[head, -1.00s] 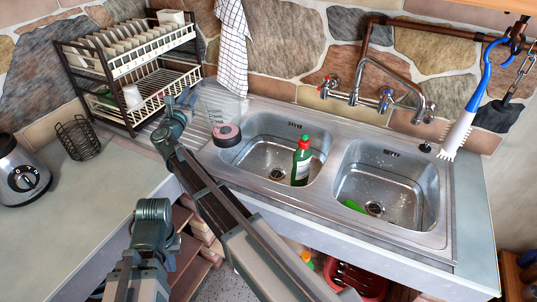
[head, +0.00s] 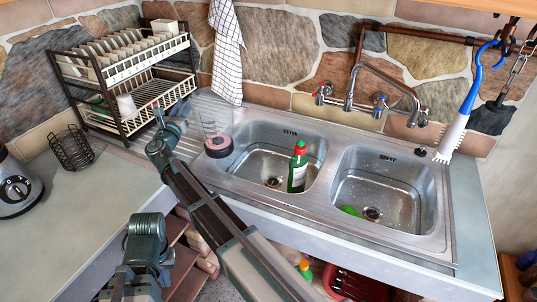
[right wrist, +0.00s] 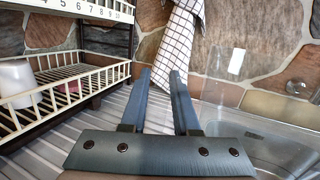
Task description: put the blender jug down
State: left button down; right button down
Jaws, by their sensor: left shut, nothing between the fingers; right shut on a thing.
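The blender jug (head: 216,120) is clear, with a dark and pink base. It looks upright over the ribbed drainboard, beside the left basin; I cannot tell whether its base touches the metal. My right gripper (head: 166,122) is at its left side, shut on the jug. In the right wrist view the two fingers (right wrist: 162,98) are a small gap apart, with the jug's clear wall (right wrist: 222,85) to their right; the gripped part is hard to make out. My left gripper (head: 148,228) is low in the head view, shut and empty, away from the jug.
The steel sink (head: 335,237) has two basins, with a green bottle (head: 298,170) in the left one. A dish rack (head: 120,75) stands behind my right gripper. A wire basket (head: 70,149) and blender base (head: 15,188) are on the left counter. A checked towel (head: 226,50) hangs behind.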

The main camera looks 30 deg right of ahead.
jog(key=shift+r, duration=0.1)
notch_tip(320, 180, up, 5)
jog(key=p, duration=0.4)
jog(key=shift+p, duration=0.4)
jog(key=shift+f, duration=0.2)
dwell(0.4)
